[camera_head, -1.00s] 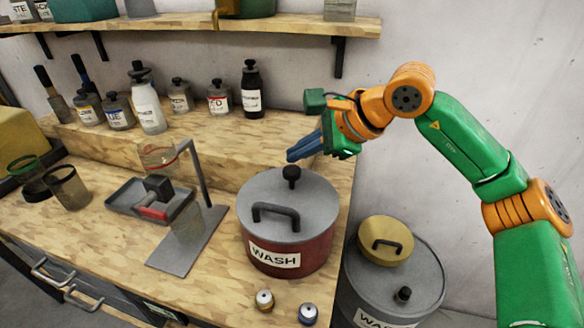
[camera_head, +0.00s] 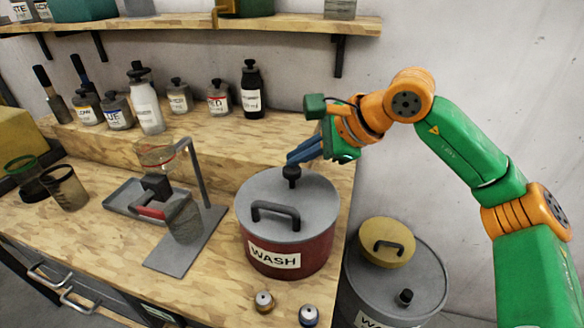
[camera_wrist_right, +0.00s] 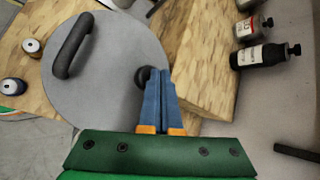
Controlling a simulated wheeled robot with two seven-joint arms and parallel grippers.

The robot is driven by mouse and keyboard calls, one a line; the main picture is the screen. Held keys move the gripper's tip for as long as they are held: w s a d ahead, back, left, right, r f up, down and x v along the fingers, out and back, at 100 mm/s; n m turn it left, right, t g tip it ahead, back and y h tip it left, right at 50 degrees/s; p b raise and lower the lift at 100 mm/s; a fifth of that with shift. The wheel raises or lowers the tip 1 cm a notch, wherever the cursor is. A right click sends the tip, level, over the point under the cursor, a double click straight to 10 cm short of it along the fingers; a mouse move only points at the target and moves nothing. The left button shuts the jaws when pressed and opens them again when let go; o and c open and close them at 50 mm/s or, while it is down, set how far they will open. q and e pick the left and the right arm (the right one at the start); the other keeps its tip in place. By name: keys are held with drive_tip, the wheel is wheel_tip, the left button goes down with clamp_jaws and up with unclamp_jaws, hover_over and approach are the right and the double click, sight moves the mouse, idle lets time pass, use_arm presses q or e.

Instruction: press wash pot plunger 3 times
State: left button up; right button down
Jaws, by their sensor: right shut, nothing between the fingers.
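The wash pot (camera_head: 292,245) is a dark red pot with a grey lid and a WASH label, standing on the wooden bench. A black bar handle (camera_head: 275,212) and the black plunger knob (camera_head: 291,176) are on the lid. In the right wrist view the knob (camera_wrist_right: 144,76) is partly hidden by my fingertips. My right gripper (camera_head: 292,160) is shut and empty, its blue fingers just above and behind the knob; I cannot tell whether they touch it. The fingers show in the right wrist view (camera_wrist_right: 155,72). My left gripper is not in view.
A metal stand (camera_head: 205,225) with a tray stands left of the pot. Several bottles (camera_head: 147,100) line the raised ledge behind. Two small capped pieces (camera_head: 264,301) sit in front. A grey drum (camera_head: 405,270) stands beyond the bench's right edge.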

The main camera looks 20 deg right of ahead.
sight(299, 169)
drive_tip(key=shift+f+b, duration=0.85)
drive_tip(key=shift+f, duration=0.2)
idle(0.5)
idle(0.4)
drive_tip(key=shift+r+p, duration=1.4)
drive_tip(key=shift+r, duration=0.25)
drive_tip(key=shift+r, duration=0.1)
wheel_tip(299, 169, up, 5)
drive_tip(key=p, duration=0.4)
drive_tip(key=shift+p, duration=0.35)
drive_tip(key=shift+d, duration=0.1)
idle(1.1)
